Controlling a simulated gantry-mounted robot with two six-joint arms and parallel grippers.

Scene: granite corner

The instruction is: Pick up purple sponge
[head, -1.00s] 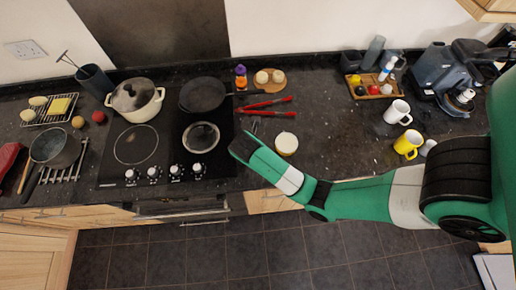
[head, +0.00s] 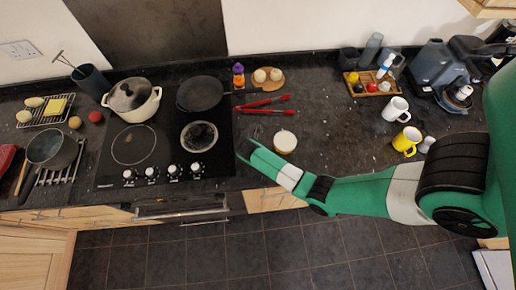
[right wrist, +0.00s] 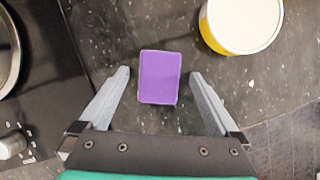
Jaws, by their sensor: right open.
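The purple sponge (right wrist: 159,77) is a small upright rectangle in the right wrist view, lying on the dark speckled counter. My right gripper (right wrist: 160,74) is open, with one finger left of the sponge and the other right of it, and gaps on both sides. In the head view my right gripper (head: 243,149) is over the counter just right of the hob, and I cannot make out the sponge there. My left gripper is not in view.
A yellow-sided tub with a pale top (right wrist: 243,20) stands close by on the right; it also shows in the head view (head: 285,142). Red-handled tongs (head: 264,106) lie behind. The hob (head: 150,155) is to the left, and the counter's front edge is near.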

